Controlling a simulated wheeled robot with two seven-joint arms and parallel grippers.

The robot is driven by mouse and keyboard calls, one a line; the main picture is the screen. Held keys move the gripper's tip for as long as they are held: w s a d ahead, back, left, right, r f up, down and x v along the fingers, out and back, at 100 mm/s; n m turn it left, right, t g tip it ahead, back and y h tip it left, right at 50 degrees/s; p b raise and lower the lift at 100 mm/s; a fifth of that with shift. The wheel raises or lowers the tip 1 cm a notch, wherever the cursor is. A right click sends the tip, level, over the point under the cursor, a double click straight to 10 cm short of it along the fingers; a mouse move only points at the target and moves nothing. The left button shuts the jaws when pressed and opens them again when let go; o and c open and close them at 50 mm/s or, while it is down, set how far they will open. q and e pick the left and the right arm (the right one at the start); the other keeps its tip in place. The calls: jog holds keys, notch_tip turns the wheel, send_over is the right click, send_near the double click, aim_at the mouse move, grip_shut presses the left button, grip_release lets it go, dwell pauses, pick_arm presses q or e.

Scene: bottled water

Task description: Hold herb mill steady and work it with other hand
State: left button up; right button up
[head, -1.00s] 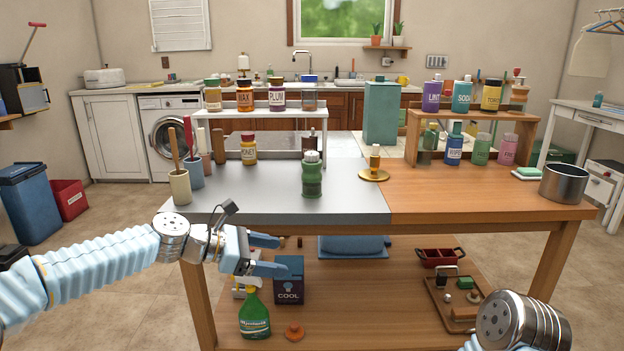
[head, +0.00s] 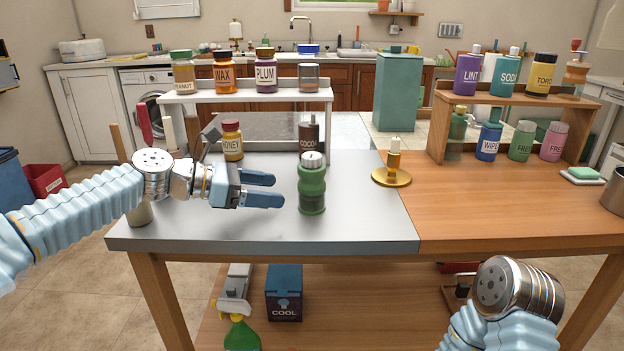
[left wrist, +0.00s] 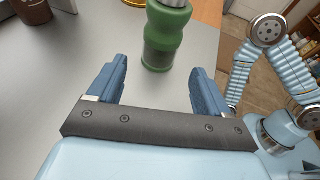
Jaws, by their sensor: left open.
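The herb mill (head: 312,188) is a green bottle-shaped body with a silver top. It stands upright on the grey part of the table (head: 250,238), near its front. My left gripper (head: 276,190) is open and empty, just left of the mill, with its blue fingers pointing at it. In the left wrist view the mill (left wrist: 166,38) stands ahead of the two open fingers (left wrist: 160,85), beyond their tips and apart from them; its top is cut off. My right arm shows at the lower right of the head view, but its gripper is not visible.
A honey jar (head: 232,142) and a dark cocoa bottle (head: 308,136) stand behind the mill. A brass candle holder (head: 391,178) is to its right. A white shelf (head: 180,97) and a wooden shelf (head: 440,125) hold bottles and jars. The wooden right half is mostly clear in front.

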aim_at(306, 194)
pick_arm(q)
jog(key=x, duration=0.4)
jog(key=shift+d, duration=0.2)
jog(key=p+x, duration=0.1)
jog(key=x, duration=0.2)
jog(key=shift+d, duration=0.15)
jog(key=shift+w+d+f, duration=0.25)
jog(key=shift+d+f, duration=0.05)
jog(key=shift+d, duration=0.2)
jog(key=shift+c, duration=0.3)
jog(key=c, duration=0.5)
jog(key=shift+c, duration=0.2)
jog(key=shift+c, duration=0.9)
